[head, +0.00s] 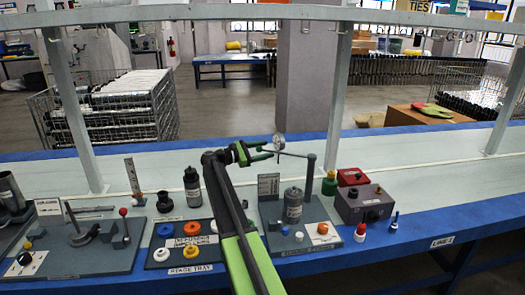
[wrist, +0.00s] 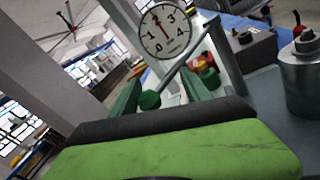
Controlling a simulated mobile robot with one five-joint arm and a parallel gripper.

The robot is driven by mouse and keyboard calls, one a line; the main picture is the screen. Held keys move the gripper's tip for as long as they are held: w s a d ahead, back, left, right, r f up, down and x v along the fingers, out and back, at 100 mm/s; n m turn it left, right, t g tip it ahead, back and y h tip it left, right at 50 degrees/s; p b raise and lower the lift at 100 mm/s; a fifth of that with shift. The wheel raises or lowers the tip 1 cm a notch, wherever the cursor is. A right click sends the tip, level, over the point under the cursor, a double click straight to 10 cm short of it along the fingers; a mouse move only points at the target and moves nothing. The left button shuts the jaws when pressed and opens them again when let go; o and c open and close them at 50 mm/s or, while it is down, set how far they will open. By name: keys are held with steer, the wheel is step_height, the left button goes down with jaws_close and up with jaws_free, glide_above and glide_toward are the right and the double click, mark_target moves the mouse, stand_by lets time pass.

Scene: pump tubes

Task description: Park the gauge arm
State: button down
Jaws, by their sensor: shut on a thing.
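The gauge arm (head: 295,154) is a thin grey rod reaching left from the top of an upright post (head: 310,180). A round white gauge dial (head: 279,142) stands at its outer end. My gripper (head: 265,151) is at that outer end, above the pump board, its fingers pointing right. In the wrist view the gripper (wrist: 160,82) is shut on the end of the gauge arm (wrist: 185,62), with a green knob (wrist: 150,100) between the fingers. The dial (wrist: 165,30) faces the wrist camera. The exact finger contact is too small to see.
The pump board (head: 330,235) carries a grey cylinder (head: 293,206) below the arm. Right of it are a grey box (head: 364,204), a red box (head: 353,177) and a green bottle (head: 330,184). The bench behind is clear.

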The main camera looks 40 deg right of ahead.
steer(key=c, duration=1)
jaws_free()
steer(key=shift+w+d+r, duration=0.15)
steer(key=shift+d+r, duration=0.05)
steer(key=shift+d, duration=0.65)
steer(key=shift+c, duration=0.7)
steer(key=shift+f, duration=0.1)
steer(key=v, duration=1.8)
steer(key=shift+a, duration=0.25)
steer(key=shift+f, duration=0.1)
